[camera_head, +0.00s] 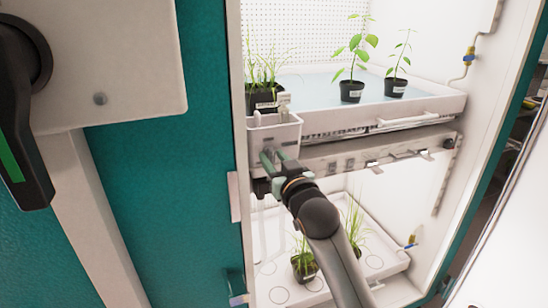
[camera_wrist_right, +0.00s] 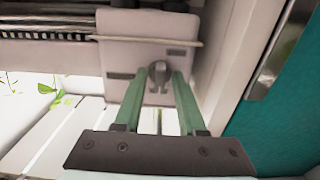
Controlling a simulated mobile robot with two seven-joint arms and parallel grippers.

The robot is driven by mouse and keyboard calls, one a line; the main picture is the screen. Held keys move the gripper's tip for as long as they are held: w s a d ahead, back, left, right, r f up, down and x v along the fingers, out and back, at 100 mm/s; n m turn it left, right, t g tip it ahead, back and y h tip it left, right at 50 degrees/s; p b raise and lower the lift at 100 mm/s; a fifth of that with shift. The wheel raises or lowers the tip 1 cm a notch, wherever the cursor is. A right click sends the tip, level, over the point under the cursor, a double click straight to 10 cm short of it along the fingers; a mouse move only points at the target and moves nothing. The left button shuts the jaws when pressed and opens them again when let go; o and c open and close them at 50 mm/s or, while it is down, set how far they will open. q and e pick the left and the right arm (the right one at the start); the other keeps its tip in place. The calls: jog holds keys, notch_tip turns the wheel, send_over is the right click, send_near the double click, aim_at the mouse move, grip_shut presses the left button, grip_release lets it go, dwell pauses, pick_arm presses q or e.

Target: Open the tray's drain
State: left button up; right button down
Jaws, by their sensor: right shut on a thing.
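The upper tray (camera_head: 425,108) is white and wide, with a pale blue surface, and sits on a chamber shelf. A white box (camera_head: 262,133) is at its front left corner; it also shows in the right wrist view (camera_wrist_right: 120,50). A small grey knob (camera_wrist_right: 158,70) is on the box's face. My right gripper (camera_head: 273,157) reaches up to this box, its green fingers on either side of the knob and shut on it in the right wrist view (camera_wrist_right: 161,78). The fingers hide the knob in the head view. My left gripper is not in view.
Potted plants (camera_head: 351,90) stand on the upper tray. A lower tray (camera_head: 378,240) with grassy pots (camera_head: 304,264) lies below. A black handle (camera_head: 18,110) and white panel (camera_head: 110,60) are at the left. The chamber's white post (camera_head: 238,120) is close left of the box.

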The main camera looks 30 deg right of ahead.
dwell(0.3)
jog(key=c, duration=0.9)
grip_release()
jog(key=shift+p+v, duration=2.3)
jog(key=shift+v, duration=3.9)
jog(key=shift+f, duration=0.15)
